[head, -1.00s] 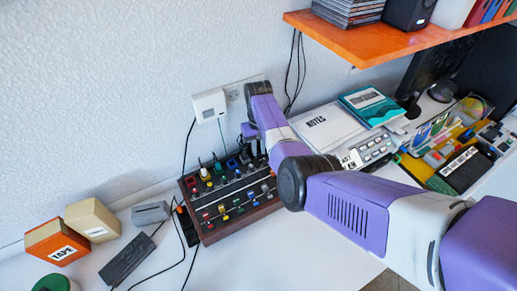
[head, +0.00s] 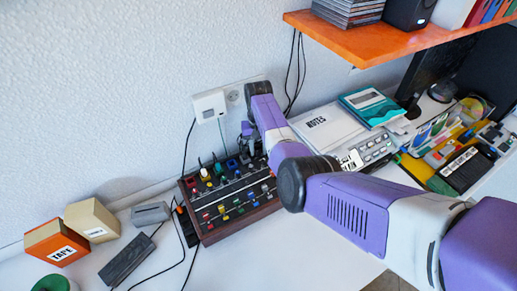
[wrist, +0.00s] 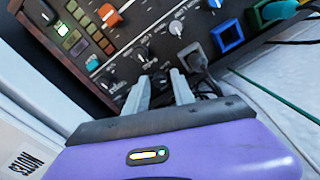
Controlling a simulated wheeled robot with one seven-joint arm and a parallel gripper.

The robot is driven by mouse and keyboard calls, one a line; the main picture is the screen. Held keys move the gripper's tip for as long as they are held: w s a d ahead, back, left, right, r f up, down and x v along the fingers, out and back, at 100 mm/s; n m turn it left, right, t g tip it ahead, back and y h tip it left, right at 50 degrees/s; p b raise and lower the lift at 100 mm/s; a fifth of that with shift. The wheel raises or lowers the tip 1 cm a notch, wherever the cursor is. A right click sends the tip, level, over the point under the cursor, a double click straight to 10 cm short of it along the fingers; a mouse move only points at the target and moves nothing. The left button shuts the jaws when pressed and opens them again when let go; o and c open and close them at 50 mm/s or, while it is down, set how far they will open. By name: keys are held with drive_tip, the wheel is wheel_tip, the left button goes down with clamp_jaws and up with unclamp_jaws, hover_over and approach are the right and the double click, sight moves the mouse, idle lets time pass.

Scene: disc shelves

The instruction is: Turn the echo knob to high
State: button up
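The dark mixer with wooden sides (head: 226,226) stands on the white desk by the wall. Its panel (wrist: 125,48) fills the upper left of the wrist view, with several knobs and small labels I cannot read clearly, so I cannot tell for sure which knob is echo. My gripper (wrist: 160,74) points at the panel's back edge, its two grey fingers apart. A small dark knob (wrist: 159,80) shows between the fingers, and I see gaps beside it. In the head view my gripper (head: 247,131) is small and partly hidden by my arm.
A grey plug (wrist: 194,56) and cables lie right beside the fingers. The notes binder (head: 322,125) is right of the mixer; bare desk lies in front.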

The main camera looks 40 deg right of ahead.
sight(258, 151)
drive_tip(key=shift+o, duration=0.4)
drive_tip(key=shift+r, duration=3.9)
